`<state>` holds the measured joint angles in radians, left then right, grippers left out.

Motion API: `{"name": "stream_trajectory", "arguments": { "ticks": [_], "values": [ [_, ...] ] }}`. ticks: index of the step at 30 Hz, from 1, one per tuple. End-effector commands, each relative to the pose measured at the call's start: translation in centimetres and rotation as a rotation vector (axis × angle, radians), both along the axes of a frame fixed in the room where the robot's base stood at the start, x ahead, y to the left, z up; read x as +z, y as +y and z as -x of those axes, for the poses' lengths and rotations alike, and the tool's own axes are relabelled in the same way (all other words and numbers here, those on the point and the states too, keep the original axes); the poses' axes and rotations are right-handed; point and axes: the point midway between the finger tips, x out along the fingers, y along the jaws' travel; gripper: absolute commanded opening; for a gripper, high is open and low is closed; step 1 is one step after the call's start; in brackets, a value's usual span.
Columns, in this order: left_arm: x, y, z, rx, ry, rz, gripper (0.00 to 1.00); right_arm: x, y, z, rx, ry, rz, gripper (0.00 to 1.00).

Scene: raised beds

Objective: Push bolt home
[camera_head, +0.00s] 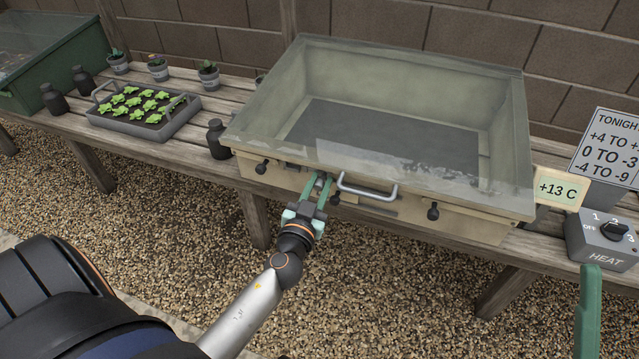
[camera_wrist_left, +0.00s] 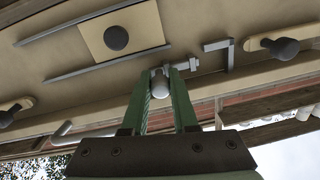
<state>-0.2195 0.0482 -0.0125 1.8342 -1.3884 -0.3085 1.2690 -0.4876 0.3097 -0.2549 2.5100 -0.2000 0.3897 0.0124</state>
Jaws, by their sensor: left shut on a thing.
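The cold frame (camera_head: 470,215) is a beige box with a clear lid, lying closed on top. Its bolt is a short grey rod (camera_wrist_left: 184,64) with a round grey knob (camera_wrist_left: 160,88) on the front wall. My left gripper (camera_head: 319,183) reaches up to the front wall, its green fingers shut on the knob; the fingers hide much of the bolt in the head view. In the left wrist view a grey angled bracket (camera_wrist_left: 218,45) sits right of the rod's end, with a small gap between them. A green finger of my right gripper (camera_head: 588,312) shows at the lower right.
A grey bar handle (camera_head: 367,192) and dark knobs (camera_head: 433,211) stick out from the front wall close to my left gripper. A seedling tray (camera_head: 150,128) and dark bottles stand left. A heat dial box (camera_head: 608,240) stands right. Gravel ground is clear.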

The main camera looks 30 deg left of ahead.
Motion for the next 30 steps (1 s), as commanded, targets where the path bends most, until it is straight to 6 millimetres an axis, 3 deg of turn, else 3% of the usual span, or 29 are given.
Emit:
{"name": "stream_trajectory", "arguments": {
  "ticks": [26,30],
  "values": [
    [0.1,0.1,-0.1,0.001,-0.002,-0.001,0.00,0.0,0.0,0.0,0.000,0.000,0.000,0.59],
    [-0.1,1.4,0.2,0.003,0.000,-0.003,0.00,-0.3,0.0,0.0,0.000,0.000,0.001,0.59]
  ]
}}
